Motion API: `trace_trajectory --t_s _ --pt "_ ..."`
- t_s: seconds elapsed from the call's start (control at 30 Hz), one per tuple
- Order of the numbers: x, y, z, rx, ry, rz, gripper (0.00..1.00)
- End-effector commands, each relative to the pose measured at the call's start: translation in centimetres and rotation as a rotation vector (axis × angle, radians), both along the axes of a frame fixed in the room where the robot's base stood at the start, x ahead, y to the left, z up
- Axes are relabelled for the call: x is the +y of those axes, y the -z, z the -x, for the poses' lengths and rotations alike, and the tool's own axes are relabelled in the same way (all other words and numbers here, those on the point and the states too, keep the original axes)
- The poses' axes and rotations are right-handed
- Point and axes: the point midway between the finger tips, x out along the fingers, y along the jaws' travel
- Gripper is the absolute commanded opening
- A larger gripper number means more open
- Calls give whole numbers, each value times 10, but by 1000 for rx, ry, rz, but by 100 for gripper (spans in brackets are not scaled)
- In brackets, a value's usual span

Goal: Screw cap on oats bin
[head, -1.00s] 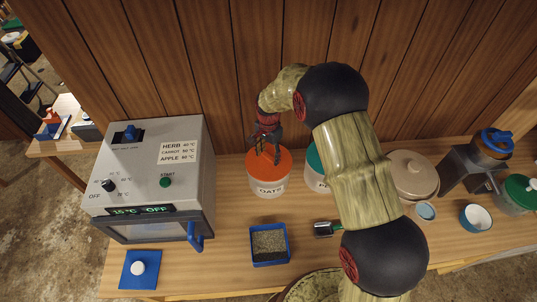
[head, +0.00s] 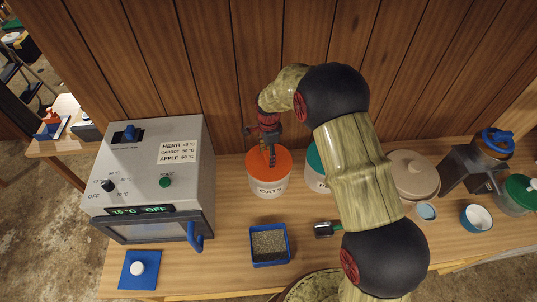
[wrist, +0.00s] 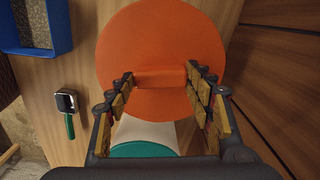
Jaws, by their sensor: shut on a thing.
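The oats bin (head: 269,189) is a white round tub labelled "OATS" on the wooden bench, right of the grey machine. Its orange cap (head: 283,162) sits on top of it; the cap fills the upper middle of the wrist view (wrist: 155,40). A raised orange bar (wrist: 160,77) crosses the cap as a grip. My gripper (head: 271,158) is over the cap, pointing down. In the wrist view my gripper (wrist: 160,80) is shut on the bar, one finger at each end. The thread under the cap is hidden.
The grey machine (head: 150,160) stands close on the left. A bin with a green lid (head: 315,160) is just right of the oats bin, partly behind my arm. A blue tray of grains (head: 268,258) and a small scoop (head: 324,229) lie in front. The wooden wall is close behind.

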Motion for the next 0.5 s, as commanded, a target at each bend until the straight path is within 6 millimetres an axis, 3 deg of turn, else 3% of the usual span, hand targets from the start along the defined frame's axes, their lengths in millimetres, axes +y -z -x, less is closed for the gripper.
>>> trace_trajectory --t_s 0.13,0.37,0.4,0.5 --pt "1 -7 -5 -14 108 -3 22" --pt "1 -7 -6 -14 126 -4 22" --pt "1 -7 -6 -14 126 -4 54" --pt "1 -6 -5 -13 125 -2 60"
